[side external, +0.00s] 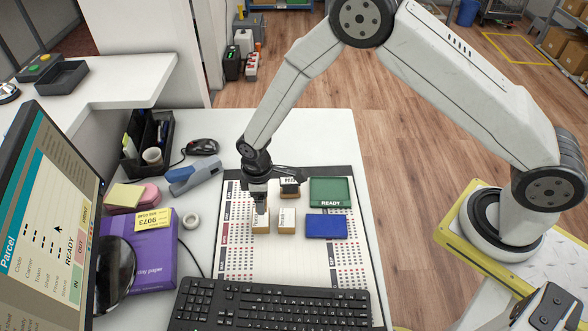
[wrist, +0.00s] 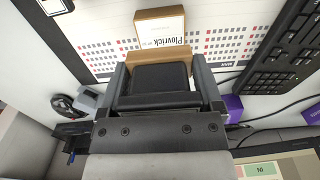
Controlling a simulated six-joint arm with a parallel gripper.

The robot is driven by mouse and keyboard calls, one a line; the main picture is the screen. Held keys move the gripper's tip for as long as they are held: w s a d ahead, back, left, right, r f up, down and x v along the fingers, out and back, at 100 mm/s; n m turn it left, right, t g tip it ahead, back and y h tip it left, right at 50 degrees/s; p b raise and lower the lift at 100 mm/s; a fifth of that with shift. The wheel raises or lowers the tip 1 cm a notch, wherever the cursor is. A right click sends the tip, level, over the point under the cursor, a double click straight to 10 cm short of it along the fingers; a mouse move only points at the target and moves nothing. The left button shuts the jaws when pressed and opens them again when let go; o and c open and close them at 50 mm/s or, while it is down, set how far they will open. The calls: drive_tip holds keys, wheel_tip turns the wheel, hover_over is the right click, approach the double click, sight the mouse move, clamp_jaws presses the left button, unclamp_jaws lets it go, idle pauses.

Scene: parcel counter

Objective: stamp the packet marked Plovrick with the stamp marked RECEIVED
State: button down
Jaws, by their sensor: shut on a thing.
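The packet marked Plovrick (wrist: 160,27) is a small cardboard box with a white label; in the side view, the labelled box (side external: 287,221) on the sheet looks like it. My gripper (wrist: 160,85) is shut on a stamp-like piece with a black upper part (wrist: 156,77) and a tan body (wrist: 158,56). In the side view, my gripper (side external: 261,208) points down, and a tan block (side external: 261,227) shows beneath it, just left of the packet. No marking shows on the held piece. Whether it touches the sheet is unclear.
Another stamp, its label starting PRIO (side external: 290,186), stands behind the packet. A green pad marked READY (side external: 330,192) and a blue pad (side external: 326,227) lie to the right.

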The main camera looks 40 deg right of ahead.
sight(263, 217)
drive_tip(key=shift+f, duration=2.65)
drive_tip(key=shift+f, duration=0.3)
drive_tip(key=shift+r, duration=0.15)
drive_tip(key=shift+r, duration=2.85)
drive_tip(key=shift+w, duration=0.1)
